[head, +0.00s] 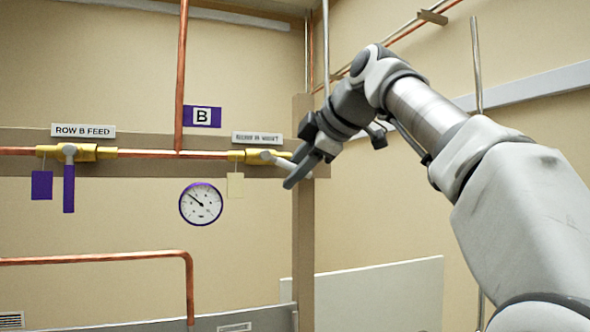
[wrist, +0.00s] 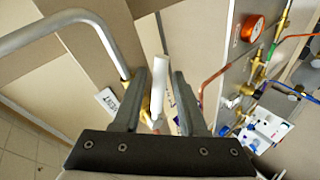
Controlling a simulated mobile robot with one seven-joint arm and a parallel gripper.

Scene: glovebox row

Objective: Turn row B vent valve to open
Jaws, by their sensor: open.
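The row B vent valve (head: 236,155) is a brass body on the copper pipe, under a small label (head: 256,138) that is hard to read. Its pale lever (head: 276,160) points right, roughly along the pipe and slightly down. My gripper (head: 303,172) is at the lever's right end, with its jaws open. In the wrist view the pale lever (wrist: 157,85) appears between the two dark fingers of my gripper (wrist: 158,78), with a gap on each side. I cannot tell whether a finger touches it. Part of the lever's far end is hidden by a finger in the head view.
The row B feed valve (head: 85,152) is to the left, its purple lever (head: 69,188) hanging down. A round gauge (head: 201,204) and a blank cream tag (head: 235,185) hang below the pipe. A vertical post (head: 303,240) stands close behind my gripper. A grey bent pipe (wrist: 60,25) crosses the wrist view.

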